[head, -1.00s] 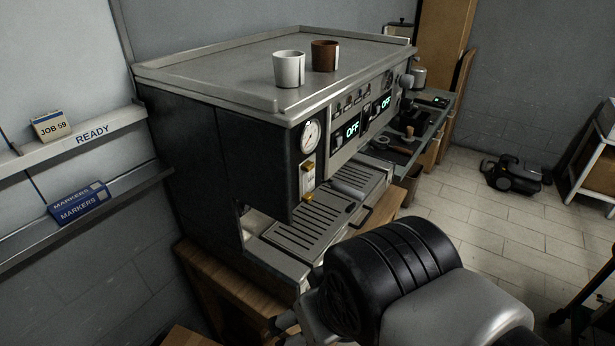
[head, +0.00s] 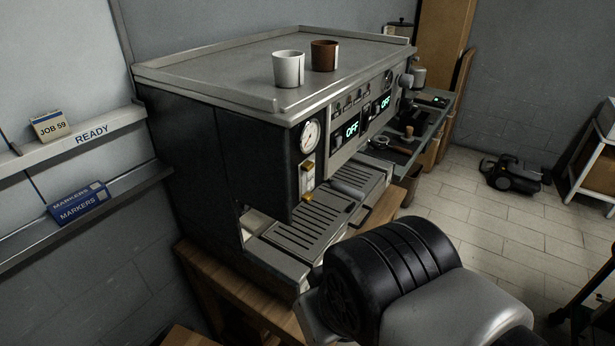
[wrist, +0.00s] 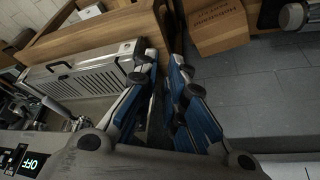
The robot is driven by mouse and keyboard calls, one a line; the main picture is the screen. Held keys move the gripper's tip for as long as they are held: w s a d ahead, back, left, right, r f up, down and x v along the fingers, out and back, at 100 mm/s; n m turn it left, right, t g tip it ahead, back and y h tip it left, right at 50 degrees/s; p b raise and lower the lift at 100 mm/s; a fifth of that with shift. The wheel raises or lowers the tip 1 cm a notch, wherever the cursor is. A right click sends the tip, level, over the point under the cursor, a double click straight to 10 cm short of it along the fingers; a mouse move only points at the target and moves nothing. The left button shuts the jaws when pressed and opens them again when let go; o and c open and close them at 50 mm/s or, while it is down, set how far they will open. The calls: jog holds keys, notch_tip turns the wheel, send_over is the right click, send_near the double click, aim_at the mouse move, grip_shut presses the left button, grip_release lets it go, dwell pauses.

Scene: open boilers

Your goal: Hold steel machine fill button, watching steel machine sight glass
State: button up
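The steel machine (head: 230,80) stands on a wooden bench, with a round gauge (head: 310,135) on its near front corner. The narrow sight glass (head: 308,178) is below the gauge, with amber parts at its ends; its level is too small to read. Small controls (head: 350,102) sit on the front panel; I cannot tell which is the fill button. Both displays (head: 352,129) read OFF. My gripper (wrist: 166,62) shows in the wrist view, its blue-sided fingers a little apart with nothing between them. It is beyond the machine's slotted drip tray (wrist: 90,72), apart from the front panel.
My arm fills the lower middle of the head view. A white cup (head: 289,69) and a brown cup (head: 324,55) stand on the machine. A wall shelf (head: 110,125) is at left. A cardboard box (wrist: 215,25) lies beyond my fingers. The tiled floor (head: 475,220) at right is partly clear.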

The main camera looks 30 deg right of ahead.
grip_shut()
dwell(0.6)
dwell(0.5)
